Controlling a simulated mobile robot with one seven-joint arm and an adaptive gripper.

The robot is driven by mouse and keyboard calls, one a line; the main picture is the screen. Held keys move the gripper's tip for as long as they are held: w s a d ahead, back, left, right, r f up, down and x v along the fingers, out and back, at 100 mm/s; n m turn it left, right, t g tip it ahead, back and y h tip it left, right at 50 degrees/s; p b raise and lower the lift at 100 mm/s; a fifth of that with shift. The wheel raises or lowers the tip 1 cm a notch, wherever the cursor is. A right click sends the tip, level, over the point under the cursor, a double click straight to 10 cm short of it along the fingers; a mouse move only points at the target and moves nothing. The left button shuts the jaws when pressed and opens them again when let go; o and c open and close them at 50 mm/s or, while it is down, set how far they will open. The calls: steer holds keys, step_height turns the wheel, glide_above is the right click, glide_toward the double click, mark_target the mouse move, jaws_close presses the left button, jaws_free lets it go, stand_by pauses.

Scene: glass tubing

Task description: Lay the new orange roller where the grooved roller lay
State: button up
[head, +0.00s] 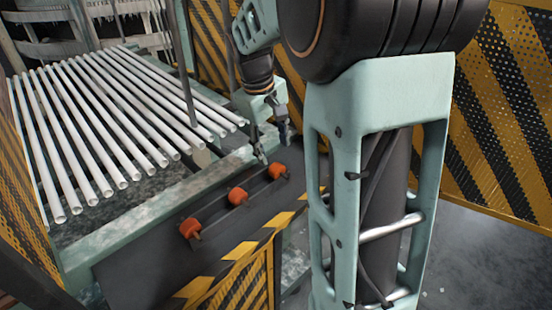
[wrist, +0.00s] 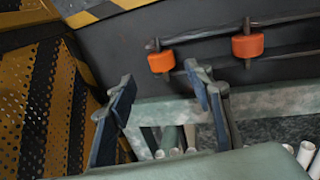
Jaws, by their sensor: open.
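Three orange rollers with dark axles sit in a line on the dark shelf in the head view: a near one (head: 190,228), a middle one (head: 238,197) and a far one (head: 277,171). I cannot tell which is the new one, and no grooved roller can be made out. My gripper (head: 274,146) is open and empty, just behind and above the far roller. In the wrist view my open fingers (wrist: 159,76) point towards one orange roller (wrist: 161,61), just past the fingertips. A second roller (wrist: 248,45) lies to its right.
White glass tubes (head: 100,130) lie side by side on the rack left of the shelf. A pale green rail (head: 150,215) separates them from the shelf. Yellow-black striped guard panels (head: 505,110) stand around. The dark shelf (head: 135,270) is bare at its near end.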

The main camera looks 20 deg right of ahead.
steer(key=shift+v, duration=2.2)
